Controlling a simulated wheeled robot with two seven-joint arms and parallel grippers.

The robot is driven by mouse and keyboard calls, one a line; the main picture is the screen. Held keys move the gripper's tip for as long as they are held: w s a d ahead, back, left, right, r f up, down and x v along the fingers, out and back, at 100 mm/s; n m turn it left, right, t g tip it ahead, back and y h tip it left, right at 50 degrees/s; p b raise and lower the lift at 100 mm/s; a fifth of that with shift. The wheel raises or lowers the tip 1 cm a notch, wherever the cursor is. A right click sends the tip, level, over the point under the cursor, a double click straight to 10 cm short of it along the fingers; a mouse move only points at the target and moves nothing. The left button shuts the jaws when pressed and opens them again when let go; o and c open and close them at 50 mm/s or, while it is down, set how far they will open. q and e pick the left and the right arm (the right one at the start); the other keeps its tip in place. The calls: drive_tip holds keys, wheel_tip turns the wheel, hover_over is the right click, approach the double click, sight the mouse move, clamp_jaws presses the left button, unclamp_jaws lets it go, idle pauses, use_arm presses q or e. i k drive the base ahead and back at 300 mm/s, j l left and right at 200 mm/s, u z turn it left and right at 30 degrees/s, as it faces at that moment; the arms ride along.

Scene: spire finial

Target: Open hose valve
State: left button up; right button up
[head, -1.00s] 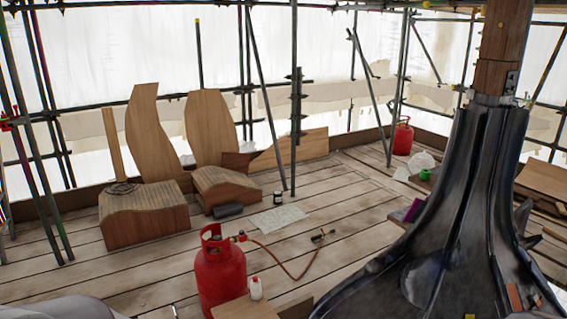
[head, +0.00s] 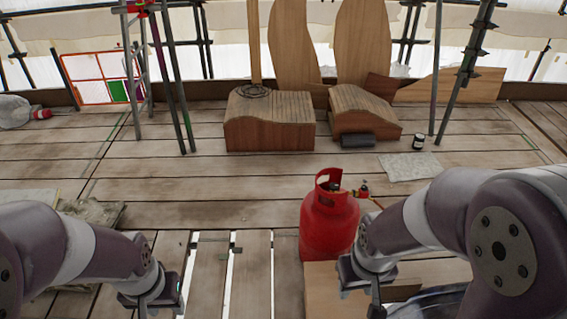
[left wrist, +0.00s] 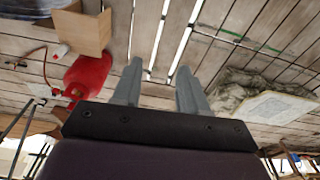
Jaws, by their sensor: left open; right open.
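A red gas cylinder (head: 328,230) stands upright on the plank floor, right of centre in the head view. A small red and brass valve fitting (head: 363,190) sits beside its collar, and the start of an orange hose (head: 378,204) shows there before my right arm hides the rest. My left gripper (head: 155,304) is open and empty, low and left of the cylinder. My right gripper (head: 366,292) is low in front of the cylinder; its fingertips are hard to make out. In the left wrist view my left gripper's spread fingers (left wrist: 157,80) are apart from the cylinder (left wrist: 88,76) and hose (left wrist: 38,72).
Wooden blocks (head: 270,135) and scaffold poles (head: 440,70) stand behind.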

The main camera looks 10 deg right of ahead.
sight(333, 186)
drive_tip(key=i+j+z, duration=0.2)
drive_tip(key=i+z, duration=0.2)
drive_tip(key=i+j+z, duration=0.3)
drive_tip(key=z, duration=0.15)
drive_tip(key=i+j+z, duration=0.55)
drive_tip(key=j+z, duration=0.3)
drive_tip(key=i+j+z, duration=0.15)
drive_tip(key=j+z, duration=1.15)
drive_tip(key=i+l, duration=0.05)
